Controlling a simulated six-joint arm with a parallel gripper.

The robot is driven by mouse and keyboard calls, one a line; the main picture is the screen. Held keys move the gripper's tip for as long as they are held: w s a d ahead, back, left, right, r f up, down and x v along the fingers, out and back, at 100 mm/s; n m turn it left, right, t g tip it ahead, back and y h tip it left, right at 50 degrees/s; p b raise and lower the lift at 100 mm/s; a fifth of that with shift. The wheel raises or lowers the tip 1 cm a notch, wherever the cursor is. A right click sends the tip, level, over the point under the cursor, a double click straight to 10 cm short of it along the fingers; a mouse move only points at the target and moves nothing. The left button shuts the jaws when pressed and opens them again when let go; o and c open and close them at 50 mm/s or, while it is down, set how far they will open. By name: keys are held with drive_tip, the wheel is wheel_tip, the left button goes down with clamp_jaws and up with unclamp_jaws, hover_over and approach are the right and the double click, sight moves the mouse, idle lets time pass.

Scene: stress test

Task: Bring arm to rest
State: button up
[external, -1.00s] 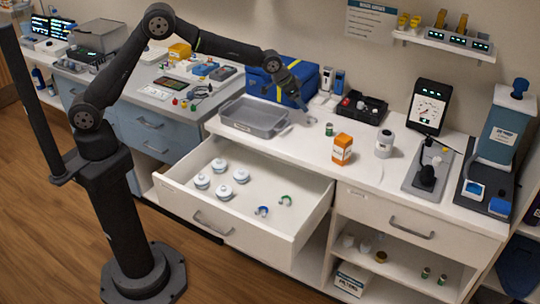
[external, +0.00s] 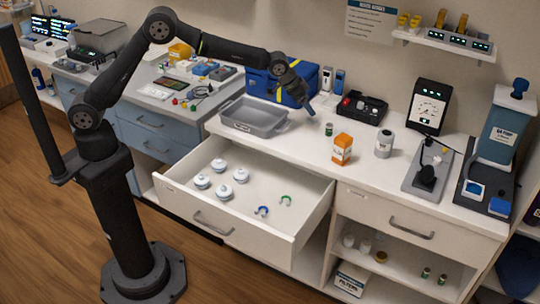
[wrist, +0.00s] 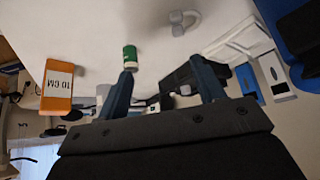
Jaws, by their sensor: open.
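My arm rises from its dark base at the left and stretches right over the counter. My gripper (external: 309,110) hangs above the counter, just right of the grey tray, with its fingers pointing down. In the wrist view my gripper (wrist: 165,78) shows two blue fingers spread apart with nothing held between them. A green vial (wrist: 130,58) appears near one fingertip there. In the external view the green vial (external: 329,129) stands on the counter, apart from the gripper.
The drawer (external: 215,219) is open, holding several white lidded jars, a blue clip and a green clip.

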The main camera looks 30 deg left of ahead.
drive_tip(key=s+d+r, duration=0.2)
drive_tip(key=s+r, duration=0.1)
drive_tip(key=s, duration=0.4)
drive_tip(key=s+d+f+m+g+h, duration=0.1)
drive_tip(key=s+d+f+m+g, duration=0.15)
drive_tip(key=s, duration=0.55)
drive_tip(key=s+d+f+m+g, duration=0.1)
drive_tip(key=s+d+f+m, duration=0.2)
drive_tip(key=s, duration=0.5)
drive_tip(key=s+d+f+m+g+h, duration=0.1)
drive_tip(key=s+f+m, duration=0.25)
drive_tip(key=s, duration=0.45)
wheel_tip(320, 180, down, 6)
drive_tip(key=shift+s+f, duration=0.2)
drive_tip(key=shift+f, duration=0.05)
